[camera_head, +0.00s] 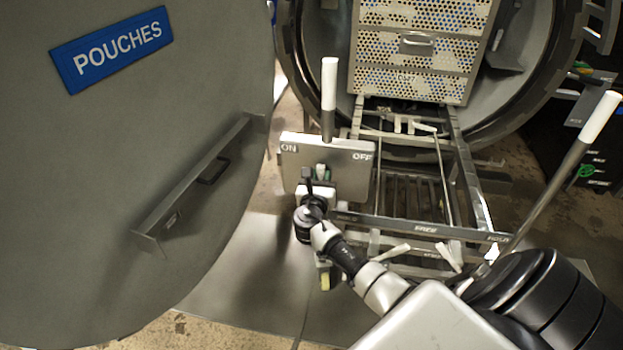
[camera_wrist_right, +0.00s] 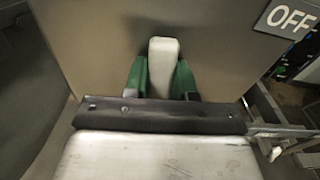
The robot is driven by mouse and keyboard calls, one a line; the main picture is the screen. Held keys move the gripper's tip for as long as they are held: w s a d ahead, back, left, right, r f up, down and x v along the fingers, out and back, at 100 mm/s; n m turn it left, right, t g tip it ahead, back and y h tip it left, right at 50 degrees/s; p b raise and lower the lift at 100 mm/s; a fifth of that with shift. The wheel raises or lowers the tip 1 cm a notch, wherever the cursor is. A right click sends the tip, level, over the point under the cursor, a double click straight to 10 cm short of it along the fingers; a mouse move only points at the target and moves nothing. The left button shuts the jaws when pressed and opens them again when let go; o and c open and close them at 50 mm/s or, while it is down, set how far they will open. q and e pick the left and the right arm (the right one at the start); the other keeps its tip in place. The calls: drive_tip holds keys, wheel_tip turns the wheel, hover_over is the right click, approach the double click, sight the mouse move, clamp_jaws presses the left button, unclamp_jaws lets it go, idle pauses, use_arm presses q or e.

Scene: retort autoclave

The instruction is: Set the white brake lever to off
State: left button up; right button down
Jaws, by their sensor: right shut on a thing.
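A grey plate (camera_head: 350,158) on the cart is marked ON at its left and OFF at its right. A short white lever (camera_wrist_right: 163,62) stands in front of this plate, close between the green fingertips of my right gripper (camera_wrist_right: 162,78). In the head view, my right gripper (camera_head: 322,174) is at the lower middle of the plate, between the two words. It is shut on the lever, which is mostly hidden there. In the wrist view, the OFF label (camera_wrist_right: 290,17) is up and to the right of the lever. My left gripper is not in view.
A large grey door (camera_head: 120,150) with a POUCHES sign (camera_head: 112,48) fills the left. A white-topped rod (camera_head: 329,90) stands above the plate; another (camera_head: 597,120) leans at the right, near the FREE bar (camera_head: 425,229). A perforated stack (camera_head: 420,50) sits in the round vessel behind.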

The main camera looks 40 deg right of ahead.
use_arm(q)
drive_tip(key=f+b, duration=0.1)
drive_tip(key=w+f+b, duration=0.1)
drive_tip(key=b, duration=0.1)
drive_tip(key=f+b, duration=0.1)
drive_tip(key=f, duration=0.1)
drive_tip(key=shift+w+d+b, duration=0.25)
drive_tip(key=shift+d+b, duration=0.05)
use_arm(e)
drive_tip(key=s+d+f+m, duration=0.2)
drive_tip(key=s+d+m, duration=0.2)
drive_tip(key=m, duration=0.5)
drive_tip(key=shift+s, duration=0.35)
drive_tip(key=c, duration=0.9)
unclamp_jaws()
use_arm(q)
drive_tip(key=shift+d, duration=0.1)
